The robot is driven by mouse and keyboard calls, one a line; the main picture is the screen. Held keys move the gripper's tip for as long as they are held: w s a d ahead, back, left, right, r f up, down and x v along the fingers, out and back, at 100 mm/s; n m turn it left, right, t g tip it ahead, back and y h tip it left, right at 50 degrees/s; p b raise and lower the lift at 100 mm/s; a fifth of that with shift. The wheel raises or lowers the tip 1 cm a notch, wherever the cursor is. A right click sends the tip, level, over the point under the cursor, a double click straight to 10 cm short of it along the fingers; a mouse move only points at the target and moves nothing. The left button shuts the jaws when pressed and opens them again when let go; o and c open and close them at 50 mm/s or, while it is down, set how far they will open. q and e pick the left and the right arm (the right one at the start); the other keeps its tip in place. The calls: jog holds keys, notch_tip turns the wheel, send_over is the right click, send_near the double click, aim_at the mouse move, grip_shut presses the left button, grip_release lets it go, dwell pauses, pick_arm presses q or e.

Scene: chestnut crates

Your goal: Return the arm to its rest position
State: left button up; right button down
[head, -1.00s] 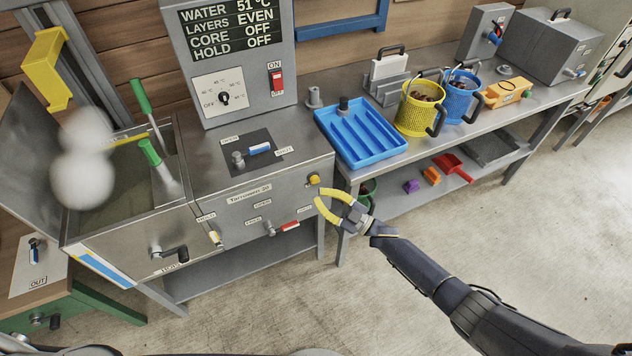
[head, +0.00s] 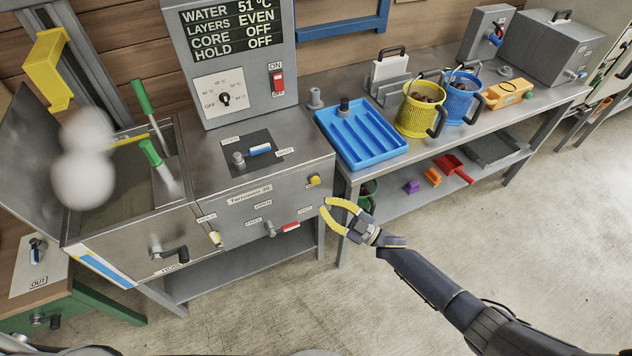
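My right gripper (head: 326,217) has yellow curved fingers and stands apart, open and empty. It is in front of the steel machine (head: 265,215), near its right front edge, close to the red-handled lever (head: 287,227) and the yellow knob (head: 313,180). My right arm reaches in from the lower right over the concrete floor. My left gripper cannot be made out; a blurred white rounded shape (head: 84,170) hangs over the open tank at the left.
A blue ribbed tray (head: 361,162), a yellow basket (head: 418,116) and a blue basket (head: 459,98) stand on the steel bench. A red scoop (head: 452,168) lies on the lower shelf. Open floor (head: 520,250) lies at the right.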

jog(key=w+d+f+m+t+h, duration=0.25)
jog(key=d+f+h, duration=0.25)
jog(key=f, duration=0.3)
jog(key=w+d+f+m+t+h, duration=0.1)
jog(key=w+d+f+m+h, duration=0.2)
jog(key=d+f+h, duration=0.4)
jog(key=s+d+f+m+g+h, duration=0.2)
jog(key=s+d+f, duration=0.25)
jog(key=f, duration=0.45)
jog(key=s+d+f+m+g+h, duration=0.1)
jog(key=s+d+f+m, duration=0.1)
jog(key=s+d+f, duration=0.45)
jog(key=s+d+f+m+g+h, duration=0.1)
jog(key=s+d+f+g+h, duration=0.1)
jog(key=s+f, duration=0.65)
jog(key=s+d+f+m+g+h, duration=0.1)
jog(key=s+f+m+g, duration=0.15)
jog(key=s+f, duration=0.65)
jog(key=s+f+m+g, duration=0.1)
jog(key=s+g, duration=0.3)
jog(key=s, duration=2.5)
jog(key=shift+a+f+h, duration=0.2)
jog(key=shift+f+h, duration=0.1)
jog(key=shift+f, duration=0.25)
